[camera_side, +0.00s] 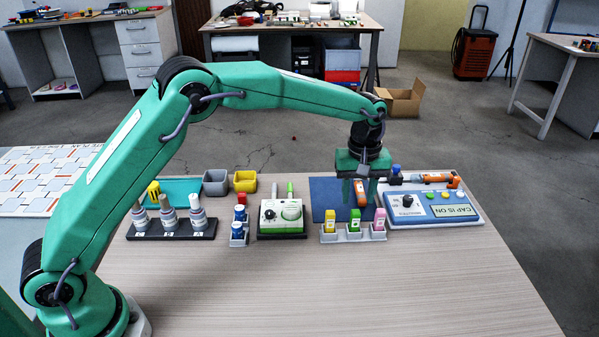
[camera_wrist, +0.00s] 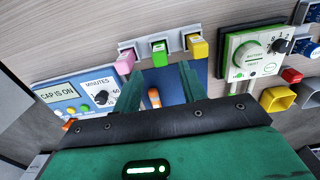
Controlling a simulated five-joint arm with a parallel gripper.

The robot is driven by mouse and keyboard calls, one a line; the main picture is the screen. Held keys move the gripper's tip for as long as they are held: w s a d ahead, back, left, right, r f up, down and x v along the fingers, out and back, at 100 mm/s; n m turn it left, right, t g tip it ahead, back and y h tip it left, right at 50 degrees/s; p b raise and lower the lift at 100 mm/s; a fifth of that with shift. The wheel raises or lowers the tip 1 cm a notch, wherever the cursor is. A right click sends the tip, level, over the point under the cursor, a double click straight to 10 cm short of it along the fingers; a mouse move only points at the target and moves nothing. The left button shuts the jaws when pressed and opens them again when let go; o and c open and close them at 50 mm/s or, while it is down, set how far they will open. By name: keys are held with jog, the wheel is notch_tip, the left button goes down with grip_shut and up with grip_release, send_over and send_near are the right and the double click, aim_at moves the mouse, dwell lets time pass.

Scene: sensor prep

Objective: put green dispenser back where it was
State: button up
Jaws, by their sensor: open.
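The green dispenser (camera_side: 354,224) stands upright in the middle slot of a small white rack (camera_side: 328,239). A yellow dispenser (camera_side: 330,220) is in the left slot and a pink one (camera_side: 379,219) in the right. In the wrist view the green dispenser (camera_wrist: 159,52) sits between the pink (camera_wrist: 125,62) and yellow (camera_wrist: 198,49) ones, beyond my fingertips. My gripper (camera_side: 359,203) points down over the blue mat (camera_side: 323,196), behind the rack. It is open, with nothing held between the fingers. An orange object (camera_side: 361,193) shows on the mat, partly behind the fingers.
A blue timer panel (camera_side: 433,210) reading "CAP IS ON" lies right of the rack. A green and white device (camera_side: 282,217) stands to its left, then a holder with blue-capped vials (camera_side: 238,236) and a dark rack of bottles (camera_side: 170,224). The table front is clear.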

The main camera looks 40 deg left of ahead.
aim_at(354, 211)
jog(key=shift+r, duration=2.1)
jog(key=s+a+r+m+t, duration=0.3)
jog(key=s+a+r+m, duration=0.1)
jog(key=s+a+r, duration=0.85)
jog(key=s+a+f+m+t, duration=0.1)
jog(key=s+a+m, duration=0.1)
jog(key=s, duration=0.8)
jog(key=s+a+f+m+t, duration=0.1)
jog(key=s+a+f+m, duration=0.1)
jog(key=s, duration=0.8)
jog(key=shift+s+m+t, duration=0.3)
jog(key=shift+m, duration=0.2)
